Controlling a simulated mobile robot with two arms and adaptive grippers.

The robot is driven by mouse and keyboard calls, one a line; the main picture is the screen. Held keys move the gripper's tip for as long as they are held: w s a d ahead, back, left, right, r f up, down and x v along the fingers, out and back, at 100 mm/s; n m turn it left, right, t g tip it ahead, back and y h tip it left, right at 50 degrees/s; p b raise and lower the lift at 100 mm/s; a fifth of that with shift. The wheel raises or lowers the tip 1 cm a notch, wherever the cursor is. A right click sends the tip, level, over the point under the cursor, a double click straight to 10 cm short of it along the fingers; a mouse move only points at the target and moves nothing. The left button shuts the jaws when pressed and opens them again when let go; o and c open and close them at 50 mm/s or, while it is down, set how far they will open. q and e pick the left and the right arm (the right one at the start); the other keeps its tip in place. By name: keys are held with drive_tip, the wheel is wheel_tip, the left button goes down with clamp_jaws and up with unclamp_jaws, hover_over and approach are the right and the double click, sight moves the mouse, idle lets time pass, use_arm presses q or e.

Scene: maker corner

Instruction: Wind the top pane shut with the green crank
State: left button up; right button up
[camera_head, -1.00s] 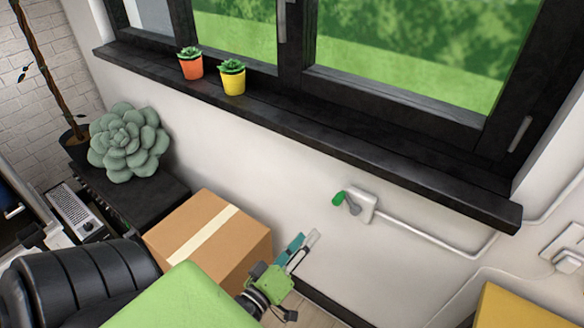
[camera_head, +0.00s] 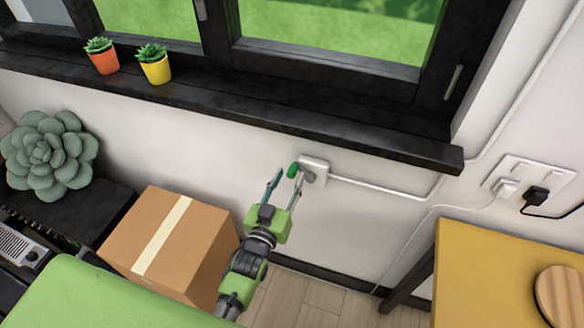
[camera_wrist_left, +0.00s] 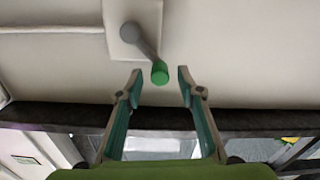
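The green crank handle (camera_head: 293,169) sits on a grey arm at a white wall plate (camera_head: 314,168) below the window sill. My left gripper (camera_head: 287,175) is open, its two fingers pointing up at the crank in the head view. In the left wrist view the crank's green knob (camera_wrist_left: 159,73) lies between and slightly beyond the two spread fingertips (camera_wrist_left: 160,75). No contact with the knob shows. The grey crank arm (camera_wrist_left: 140,42) runs from the knob to the plate (camera_wrist_left: 133,28). The top pane is not in view. My right gripper is not in view.
A cardboard box (camera_head: 205,243) stands close to my left arm. The dark sill (camera_head: 270,118) holds an orange pot (camera_head: 105,62) and a yellow pot (camera_head: 156,71). A yellow table (camera_head: 480,262) is at right. A white pipe (camera_head: 385,186) runs right from the plate.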

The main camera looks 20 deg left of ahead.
use_arm(q)
drive_tip(key=shift+w, duration=1.75)
drive_tip(key=shift+d, duration=0.1)
drive_tip(key=shift+s, duration=0.1)
clamp_jaws()
